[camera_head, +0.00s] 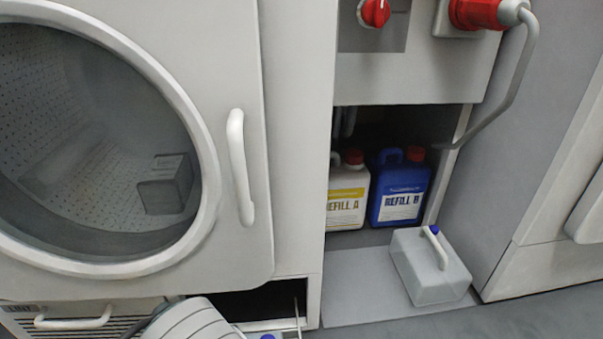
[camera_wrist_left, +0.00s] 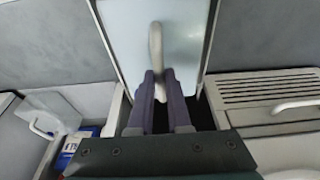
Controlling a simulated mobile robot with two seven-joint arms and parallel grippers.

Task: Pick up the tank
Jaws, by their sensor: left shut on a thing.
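A pale tank (camera_wrist_left: 187,35) with a light bar handle (camera_wrist_left: 155,42) fills the top middle of the left wrist view, between two thin pale side edges. My left gripper (camera_wrist_left: 159,76) is shut on this handle. Another grey-white tank (camera_head: 428,268) with a handle and blue cap stands tilted-looking on the grey plate at the right, apart from my gripper. My right gripper is not in view.
A cabinet niche holds a white Refill A bottle (camera_head: 346,192) and a blue Refill B bottle (camera_head: 400,190). A round machine door (camera_head: 232,262) with a handle is at the left, above a louvred panel (camera_head: 85,322). Bare grey plate (camera_head: 362,285) lies before the niche.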

